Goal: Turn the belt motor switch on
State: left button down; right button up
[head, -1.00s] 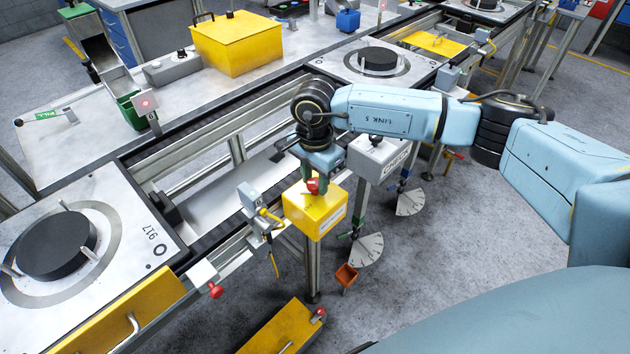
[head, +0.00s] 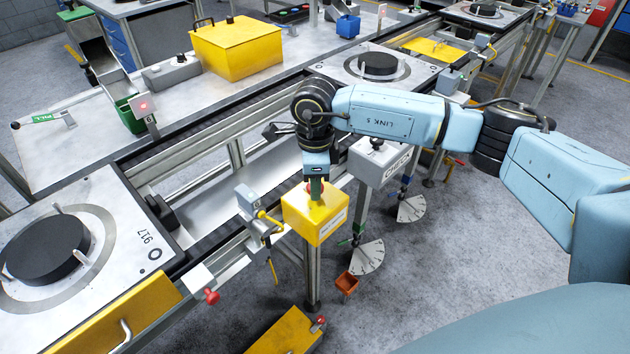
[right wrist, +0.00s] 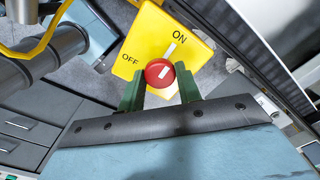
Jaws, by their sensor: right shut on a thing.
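The belt motor switch is a yellow box (head: 315,222) on a post beside the conveyor, with a red round knob on top. In the right wrist view the yellow box (right wrist: 146,42) carries the words OFF at left and ON at upper right. The red knob (right wrist: 159,73) has a white line that points up and right, toward the white mark by ON. My right gripper (head: 316,187) is on top of the box. In the right wrist view its green fingers (right wrist: 160,88) are shut on the knob, one on each side. My left gripper is not in view.
The conveyor (head: 200,248) runs behind the box, with a pallet (head: 95,225) at left and another (head: 345,66) farther back. A grey box (head: 385,160) stands right of the switch. A grey sensor bracket with a yellow cable (head: 262,215) is close at left.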

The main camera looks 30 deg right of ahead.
jog(key=shift+w+r+m, duration=0.1)
jog(key=shift+m, duration=0.2)
jog(key=o, duration=1)
notch_tip(320, 180, up, 13)
jog(key=shift+r, duration=0.15)
dwell(0.5)
